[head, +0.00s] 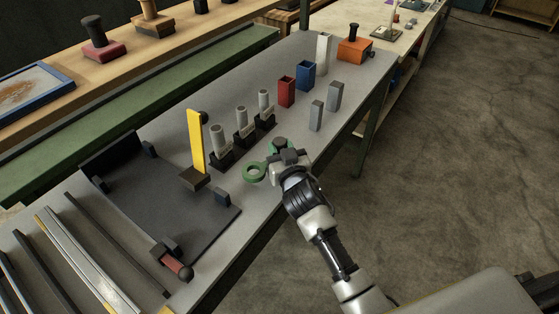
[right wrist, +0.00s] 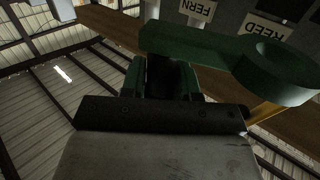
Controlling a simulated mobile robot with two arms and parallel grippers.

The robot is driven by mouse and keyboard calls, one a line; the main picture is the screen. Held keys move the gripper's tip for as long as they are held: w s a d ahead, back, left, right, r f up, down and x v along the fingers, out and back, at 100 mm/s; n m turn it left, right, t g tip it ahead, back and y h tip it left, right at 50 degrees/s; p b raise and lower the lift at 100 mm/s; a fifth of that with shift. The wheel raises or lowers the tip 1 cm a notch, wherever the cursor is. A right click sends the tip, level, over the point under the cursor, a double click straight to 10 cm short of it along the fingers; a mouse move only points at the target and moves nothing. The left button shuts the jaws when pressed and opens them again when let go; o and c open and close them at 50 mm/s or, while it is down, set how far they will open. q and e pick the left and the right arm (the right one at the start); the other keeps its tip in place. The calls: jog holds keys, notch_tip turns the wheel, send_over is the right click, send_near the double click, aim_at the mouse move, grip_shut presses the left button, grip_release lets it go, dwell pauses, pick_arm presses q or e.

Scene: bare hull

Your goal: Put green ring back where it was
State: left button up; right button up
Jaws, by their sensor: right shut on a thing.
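My right gripper (head: 283,154) is shut on the green ring (head: 254,172), a flat green piece with a round eye at one end. In the right wrist view the green ring (right wrist: 284,62) crosses in front of the jaws (right wrist: 170,80), its eye to the right and a straight bar to the left. It is held up near the table's front edge, in front of the grey posts. Three grey cylindrical posts on black bases stand in a row behind it: near (head: 217,138), middle (head: 241,120) and far (head: 264,103). My left gripper is not in view.
Labels FERN (right wrist: 195,8) and REED (right wrist: 268,25) show in the wrist view. A yellow upright (head: 196,140) stands left of the posts, beside a dark board (head: 150,200). Red (head: 286,92) and blue (head: 306,75) holders and grey blocks (head: 316,116) stand farther back.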

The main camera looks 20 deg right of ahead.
jog(key=shift+f+b, duration=0.3)
jog(key=shift+f, duration=1.75)
jog(key=shift+f, duration=0.1)
jog(key=o, duration=1)
jog(key=shift+c, duration=0.2)
jog(key=shift+r, duration=0.2)
jog(key=s, duration=1.2)
jog(key=shift+b, duration=0.45)
jog(key=shift+f, duration=0.1)
